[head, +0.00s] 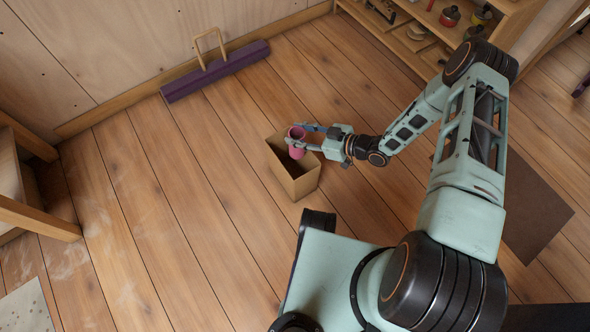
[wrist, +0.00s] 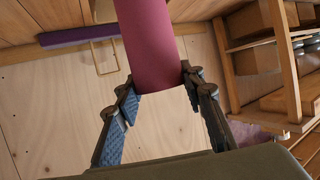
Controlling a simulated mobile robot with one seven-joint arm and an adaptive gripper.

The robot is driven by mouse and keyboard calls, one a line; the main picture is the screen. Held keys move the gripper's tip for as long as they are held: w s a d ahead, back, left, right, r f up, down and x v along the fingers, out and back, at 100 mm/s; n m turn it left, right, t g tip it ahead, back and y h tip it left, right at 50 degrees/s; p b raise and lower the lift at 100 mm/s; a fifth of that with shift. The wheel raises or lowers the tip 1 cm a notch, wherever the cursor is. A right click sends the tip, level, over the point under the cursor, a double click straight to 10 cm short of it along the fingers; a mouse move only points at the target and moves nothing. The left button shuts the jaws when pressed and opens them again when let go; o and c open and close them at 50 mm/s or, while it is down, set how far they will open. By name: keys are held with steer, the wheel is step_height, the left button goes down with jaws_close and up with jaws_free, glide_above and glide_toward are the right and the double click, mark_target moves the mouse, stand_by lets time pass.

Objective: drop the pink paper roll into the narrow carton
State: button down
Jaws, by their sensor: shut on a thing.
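The pink paper roll (head: 296,142) is held upright between the fingers of my gripper (head: 303,139). In the wrist view the pink paper roll (wrist: 153,45) fills the space between the fingertips of my gripper (wrist: 157,85), which is shut on it. The narrow carton (head: 297,182) is a brown open-topped box on the plank floor. In the head view the roll overlaps the carton's opening and seems to be above it. I cannot tell whether its lower end is inside the opening. My gripper comes in from the right and hides part of the carton's right rim.
A purple long box with a wooden handle (head: 215,72) lies along the back wall. Shelves (head: 440,35) with small items stand at the upper right, and a wooden frame (head: 35,215) at the left. A dark mat (head: 535,215) lies right. The floor left of the carton is clear.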

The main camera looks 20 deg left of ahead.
step_height(320, 180, down, 5)
steer(key=b, duration=0.3)
steer(key=c, duration=1.2)
jaws_free()
steer(key=v, duration=1.2)
steer(key=shift+r, duration=0.1)
